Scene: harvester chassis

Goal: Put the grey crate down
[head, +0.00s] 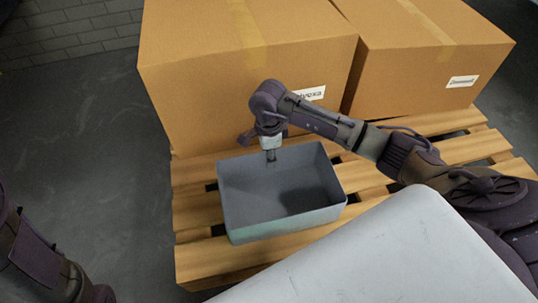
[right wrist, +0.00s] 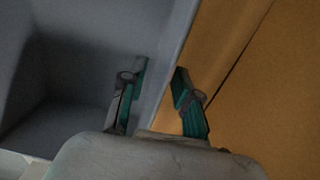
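The grey crate (head: 248,226) is an open, empty box. In the head view it appears to rest on the wooden pallet (head: 197,262), in front of the cardboard boxes. My right gripper (head: 271,155) points down at the crate's far wall. In the right wrist view the fingers of the right gripper (right wrist: 160,82) stand apart on either side of the crate's wall (right wrist: 182,30), one inside and one outside. A gap shows between the fingertips, so it looks open around the rim. My left arm shows at the lower left of the head view; its gripper is out of the picture.
A large cardboard box (head: 205,75) stands close behind the crate, and a second box (head: 425,55) stands to its right on the pallet. Bare pallet slats show around the crate. Dark floor (head: 95,160) lies open to the left.

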